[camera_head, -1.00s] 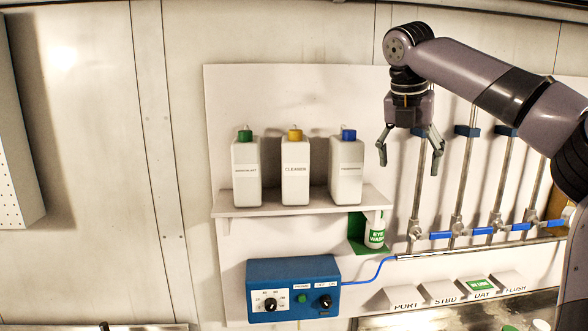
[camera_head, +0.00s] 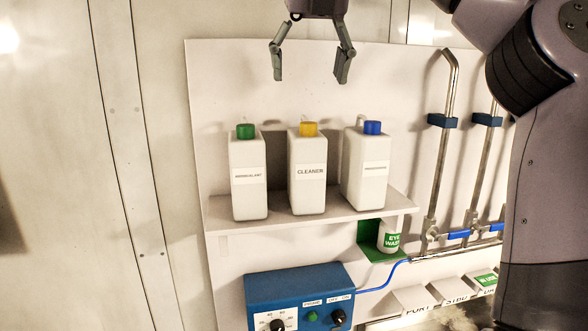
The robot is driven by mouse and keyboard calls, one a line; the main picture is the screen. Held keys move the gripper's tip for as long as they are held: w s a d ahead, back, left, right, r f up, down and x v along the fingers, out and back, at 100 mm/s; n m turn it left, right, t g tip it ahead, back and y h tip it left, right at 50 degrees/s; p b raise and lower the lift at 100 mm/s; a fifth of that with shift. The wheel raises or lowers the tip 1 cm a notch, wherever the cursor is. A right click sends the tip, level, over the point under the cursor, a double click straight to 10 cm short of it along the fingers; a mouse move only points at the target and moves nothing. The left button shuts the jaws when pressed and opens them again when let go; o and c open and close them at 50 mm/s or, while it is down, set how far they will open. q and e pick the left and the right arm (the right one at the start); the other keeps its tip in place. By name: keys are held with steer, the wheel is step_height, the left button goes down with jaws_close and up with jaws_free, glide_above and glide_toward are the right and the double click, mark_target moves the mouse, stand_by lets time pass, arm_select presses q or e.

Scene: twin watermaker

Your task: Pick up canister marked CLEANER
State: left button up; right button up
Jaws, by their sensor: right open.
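The canister marked CLEANER (camera_head: 308,178) is white with a yellow cap and stands upright in the middle of the white shelf (camera_head: 232,216). My right gripper (camera_head: 310,78) is open and empty, with its fingers pointing down. In the picture it is above the yellow cap, with a gap between the fingertips and the cap. I cannot tell how far in front of the canister it is. The left gripper is not in view.
A white canister with a green cap (camera_head: 247,180) stands to the left of the CLEANER one, and one with a blue cap (camera_head: 367,172) to the right. Below are an eye wash bottle (camera_head: 391,237) and a blue control box (camera_head: 300,287). Metal pipes (camera_head: 436,170) rise at right.

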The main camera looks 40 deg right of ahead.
mark_target(309, 122)
steer(key=f, duration=0.3)
steer(key=d+f, duration=0.1)
steer(key=f, duration=0.1)
steer(key=shift+s, duration=0.35)
steer(key=w+f, duration=0.2)
steer(key=f, duration=0.1)
steer(key=shift+d, duration=0.4)
steer(key=x, duration=0.2)
steer(key=shift+w+f, duration=0.3)
steer(key=p+x, duration=0.1)
steer(key=x, duration=0.2)
steer(key=shift+f, duration=0.15)
steer(key=shift+w+d+f, duration=0.15)
steer(key=shift+w+f, duration=0.15)
steer(key=shift+s+r, duration=0.1)
steer(key=shift+s, duration=0.05)
steer(key=shift+c, duration=2.5)
steer(key=c, duration=0.8)
jaws_close()
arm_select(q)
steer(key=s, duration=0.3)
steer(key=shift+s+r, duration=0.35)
arm_select(e)
steer(key=shift+r, duration=0.1)
